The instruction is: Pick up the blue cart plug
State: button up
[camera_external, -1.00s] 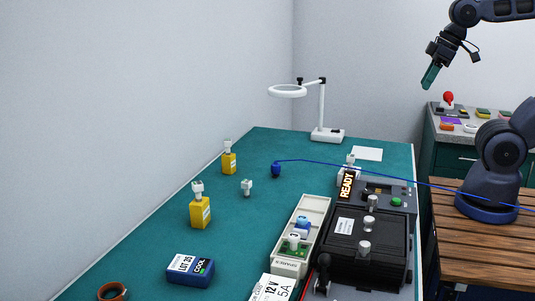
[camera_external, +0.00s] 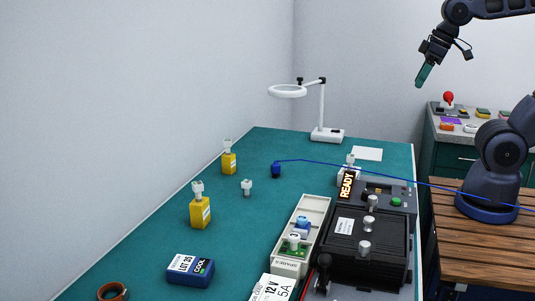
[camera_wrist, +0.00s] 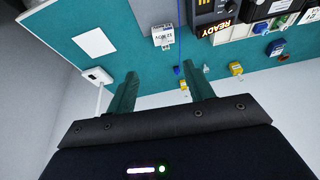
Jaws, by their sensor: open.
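The blue cart plug (camera_external: 276,171) stands on the green bench top toward the back, with a thin blue cable running from it to the right across the bench. In the wrist view the plug (camera_wrist: 183,85) is small, just left of my right finger. My gripper (camera_external: 420,83) is high above the floor to the right of the bench, well apart from the plug. In the wrist view my gripper (camera_wrist: 160,75) shows two green fingers spread apart with nothing held between them.
A white ring lamp (camera_external: 327,135) stands behind the plug. Yellow bottles (camera_external: 200,213) and a small white-topped connector (camera_external: 246,188) stand left and in front. A READY-marked station (camera_external: 378,190) and a white spares tray (camera_external: 289,268) are to the right. Bench around the plug is clear.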

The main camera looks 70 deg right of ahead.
jog(key=w+f+m, duration=0.1)
jog(key=w+m, duration=0.2)
jog(key=w, duration=0.7)
jog(key=m+g+h, duration=0.2)
jog(key=m+h, duration=0.2)
jog(key=m, duration=0.3)
send_near(276, 162)
jog(key=f, duration=0.1)
jog(key=x, duration=1.1)
jog(key=shift+d, duration=0.15)
jog(key=c, duration=1.1)
jog(key=shift+o, duration=0.2)
jog(key=shift+r, duration=0.15)
